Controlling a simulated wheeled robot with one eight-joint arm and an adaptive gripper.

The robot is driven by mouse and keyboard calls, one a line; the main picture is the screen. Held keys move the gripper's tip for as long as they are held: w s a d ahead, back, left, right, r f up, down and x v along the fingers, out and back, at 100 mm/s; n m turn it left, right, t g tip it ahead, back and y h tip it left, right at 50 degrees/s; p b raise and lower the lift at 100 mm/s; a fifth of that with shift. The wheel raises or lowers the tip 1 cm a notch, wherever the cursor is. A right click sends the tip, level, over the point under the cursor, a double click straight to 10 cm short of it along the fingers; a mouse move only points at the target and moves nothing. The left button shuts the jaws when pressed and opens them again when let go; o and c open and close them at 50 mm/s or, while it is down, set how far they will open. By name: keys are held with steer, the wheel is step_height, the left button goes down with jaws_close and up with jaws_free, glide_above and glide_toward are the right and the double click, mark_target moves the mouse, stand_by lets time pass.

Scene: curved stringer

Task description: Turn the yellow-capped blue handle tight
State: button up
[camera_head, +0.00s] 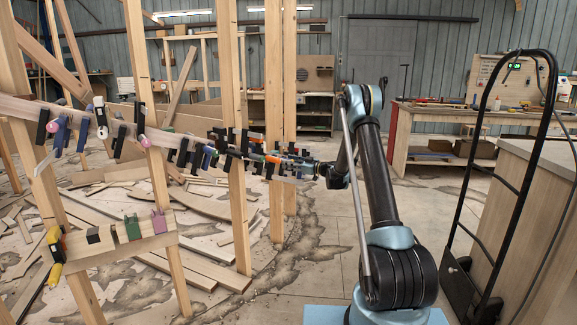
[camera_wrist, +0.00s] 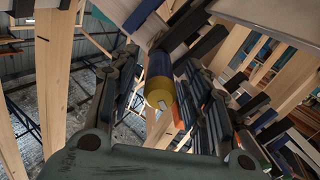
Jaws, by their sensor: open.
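The yellow-capped blue handle (camera_wrist: 158,85) shows in the middle of the wrist view, its round yellow end toward the camera and its blue part behind. My gripper (camera_wrist: 158,70) is open, with one finger on each side of the handle. I cannot tell whether either finger touches it. In the head view my gripper (camera_head: 303,167) is at the right end of the row of clamps, and the handle there is too small and crowded to make out surely. The curved stringer (camera_head: 187,140) runs across the wooden posts and carries the clamps.
Several dark clamp bars and handles crowd close around the handle in the wrist view. Upright posts (camera_head: 236,200) stand left of my gripper. A hand truck (camera_head: 483,190) and a wooden counter (camera_head: 522,230) stand at right. Loose boards (camera_head: 150,255) lie on the floor.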

steer(key=shift+w+a, duration=0.25)
steer(key=shift+a, duration=0.25)
jaws_close()
steer(key=shift+m, duration=3.1)
steer(key=shift+d, duration=0.1)
